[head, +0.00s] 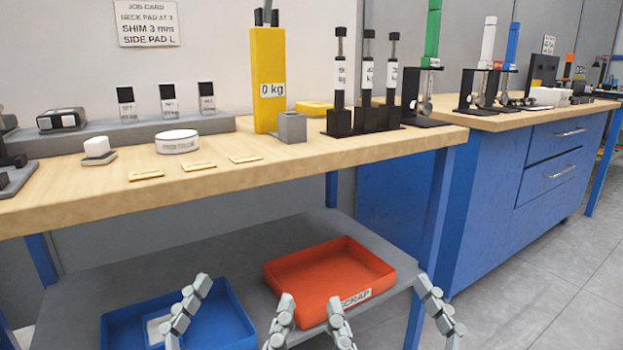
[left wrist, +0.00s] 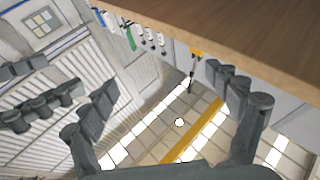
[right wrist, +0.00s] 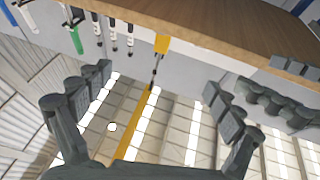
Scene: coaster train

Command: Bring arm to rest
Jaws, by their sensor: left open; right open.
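My left gripper (head: 246,290) is at the bottom of the head view, its grey fingers spread apart with nothing between them. It is in front of the lower shelf, and its fingers overlap the blue tray (head: 232,318) in the picture. My right gripper (head: 378,290) is to its right, also spread and empty, in front of the orange scrap tray (head: 330,262). Both are below the level of the wooden bench top. In the left wrist view the left fingers (left wrist: 163,88) are apart, and in the right wrist view the right fingers (right wrist: 158,86) are apart too.
The wooden bench top (head: 300,160) carries a yellow 0 kg block (head: 268,65), a white round tub (head: 177,142), a grey square cup (head: 292,126) and several black-based plungers. A blue drawer cabinet (head: 510,185) stands at the right. Bare floor (head: 540,290) shows at the lower right.

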